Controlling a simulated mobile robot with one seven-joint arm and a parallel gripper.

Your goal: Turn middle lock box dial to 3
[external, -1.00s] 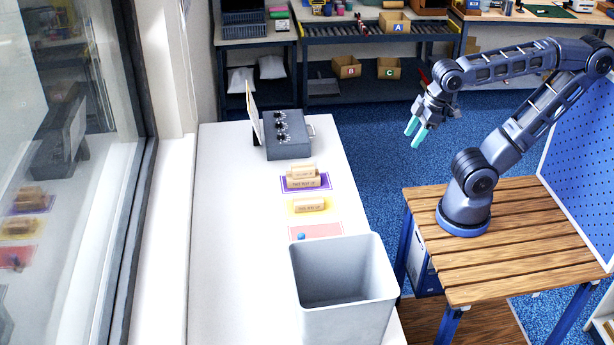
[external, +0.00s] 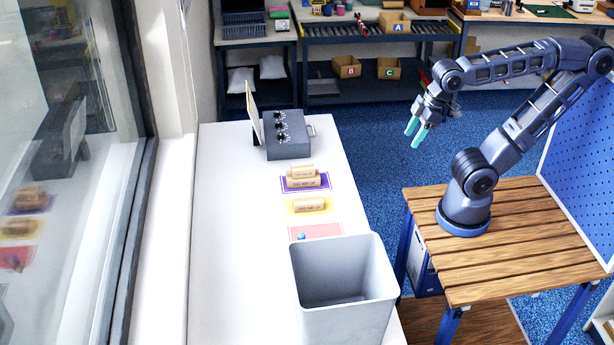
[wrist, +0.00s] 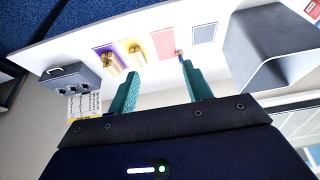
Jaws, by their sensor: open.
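The grey lock box (external: 287,136) stands at the far end of the white counter in the external view. Several black dials are on its sloped face, with the middle dial (external: 281,126) between the others; their settings are too small to read. The lock box also shows at the left of the wrist view (wrist: 72,80), with its dials facing the camera. My gripper (external: 416,132) is open and empty, with teal fingers, raised over the blue floor to the right of the lock box and well apart from it. Its fingers also show in the wrist view (wrist: 158,85).
A white card (external: 254,112) stands beside the lock box. Wooden blocks (external: 304,178) lie on purple and yellow mats (external: 310,205) nearer the front. A pink mat (external: 318,231) and a grey bin (external: 344,290) follow. The counter's left side is clear.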

